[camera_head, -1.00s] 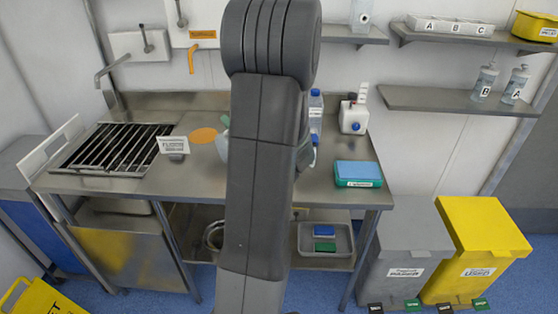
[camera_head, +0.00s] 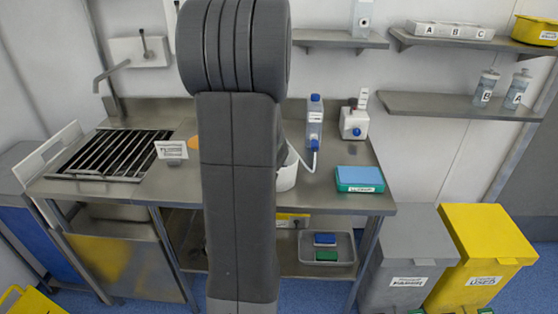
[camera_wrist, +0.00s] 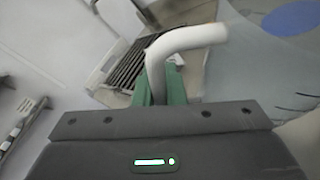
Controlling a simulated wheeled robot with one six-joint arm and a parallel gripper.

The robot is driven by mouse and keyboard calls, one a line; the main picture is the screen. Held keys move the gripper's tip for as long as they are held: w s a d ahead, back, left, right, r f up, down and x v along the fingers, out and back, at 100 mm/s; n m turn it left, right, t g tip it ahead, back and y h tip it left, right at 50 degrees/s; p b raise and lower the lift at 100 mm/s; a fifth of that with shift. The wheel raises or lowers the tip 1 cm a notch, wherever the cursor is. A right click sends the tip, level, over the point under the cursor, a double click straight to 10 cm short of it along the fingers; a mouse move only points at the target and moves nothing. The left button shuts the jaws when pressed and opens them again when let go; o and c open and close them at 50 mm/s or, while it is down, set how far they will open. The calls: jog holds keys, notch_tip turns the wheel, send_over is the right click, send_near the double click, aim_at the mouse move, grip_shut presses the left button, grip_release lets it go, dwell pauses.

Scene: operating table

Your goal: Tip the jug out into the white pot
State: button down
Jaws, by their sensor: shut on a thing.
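In the wrist view my gripper (camera_wrist: 160,82) has its green fingers shut on a bent white handle (camera_wrist: 190,40), which I take for the jug's. The jug's body cannot be made out clearly there. In the head view my arm hides the gripper. A white vessel (camera_head: 287,176) shows partly at the arm's right edge, over the front part of the steel table (camera_head: 335,198). I cannot tell whether it is the white pot or the held jug. Its contents are hidden.
A black grate (camera_head: 110,155) and a white sign (camera_head: 171,150) are on the left. Shelves hang at upper right.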

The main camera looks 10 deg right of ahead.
jog(key=a+f+n+b, duration=0.1)
jog(key=f+b, duration=0.1)
jog(key=a+f+n+g+h+b, duration=0.1)
jog(key=f+b, duration=0.1)
jog(key=a+f+n+h+b, duration=0.1)
jog(key=f+b, duration=0.1)
jog(key=f, duration=0.1)
jog(key=shift+f, duration=0.1)
jog(key=shift+a+f+n+g+h+b, duration=0.2)
jog(key=shift+f+n+g+h+b, duration=0.1)
jog(key=shift+f+n+h+b, duration=0.45)
jog(key=shift+f, duration=0.1)
